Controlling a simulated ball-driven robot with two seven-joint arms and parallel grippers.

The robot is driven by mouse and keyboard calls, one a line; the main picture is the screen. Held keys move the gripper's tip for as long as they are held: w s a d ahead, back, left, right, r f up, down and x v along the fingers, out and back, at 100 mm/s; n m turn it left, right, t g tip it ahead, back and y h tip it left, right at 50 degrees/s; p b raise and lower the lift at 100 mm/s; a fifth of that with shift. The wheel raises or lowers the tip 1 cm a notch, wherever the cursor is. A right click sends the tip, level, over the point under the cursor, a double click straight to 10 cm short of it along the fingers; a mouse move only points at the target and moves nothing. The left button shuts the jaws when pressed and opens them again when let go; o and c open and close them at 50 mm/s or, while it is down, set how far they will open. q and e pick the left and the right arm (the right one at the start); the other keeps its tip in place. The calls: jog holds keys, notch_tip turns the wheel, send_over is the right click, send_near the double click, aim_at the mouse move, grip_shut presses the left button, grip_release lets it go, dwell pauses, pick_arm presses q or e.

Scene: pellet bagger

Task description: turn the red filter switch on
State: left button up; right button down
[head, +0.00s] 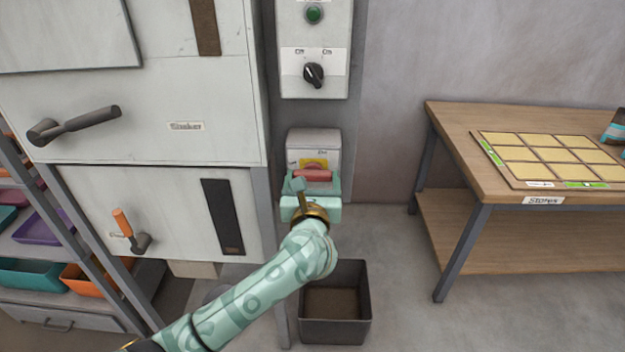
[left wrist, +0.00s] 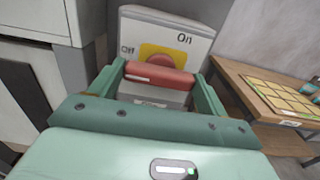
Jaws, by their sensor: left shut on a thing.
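The red filter switch (head: 313,175) is on a pale grey box (head: 303,150) on the wall post, with a yellow plate behind it. In the left wrist view its red bar handle (left wrist: 160,78) lies about level in the picture. "Off" is printed left of the yellow plate and "On" above it to the right. My left gripper (head: 312,183) is shut on the handle, one finger at each end of the bar; it also shows in the left wrist view (left wrist: 160,85). I cannot tell which label the switch is set to. My right gripper is out of view.
Above the switch is a panel (head: 341,75) with a black knob (head: 313,75) and a green button. Left is the shaker cabinet (head: 150,100) with handles. A dark bin (head: 365,305) stands on the floor below. The Stores table (head: 465,135) is at right, holding a gridded board.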

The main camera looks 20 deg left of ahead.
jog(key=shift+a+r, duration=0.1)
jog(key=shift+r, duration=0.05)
pick_arm(q)
jog(key=shift+r+m+p, duration=0.2)
jog(key=shift+m+p, duration=0.6)
jog(key=shift+p, duration=0.15)
jog(key=m+p, duration=0.6)
jog(key=m, duration=0.1)
jog(key=shift+d+p, duration=0.1)
jog(key=shift+p, duration=0.25)
jog(key=m+p, duration=0.4)
jog(key=m, duration=0.1)
jog(key=shift+f+m, duration=0.15)
jog(key=shift+m, duration=0.15)
jog(key=shift+f+m+p, duration=0.2)
jog(key=shift+m+p, duration=0.85)
jog(key=shift+m, duration=0.75)
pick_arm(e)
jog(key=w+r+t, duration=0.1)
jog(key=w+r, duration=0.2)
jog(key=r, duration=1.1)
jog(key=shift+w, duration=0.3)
pick_arm(q)
jog(key=shift+f, duration=0.1)
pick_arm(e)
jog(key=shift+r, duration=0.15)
pick_arm(q)
jog(key=o, duration=1)
jog(key=shift+d, duration=0.1)
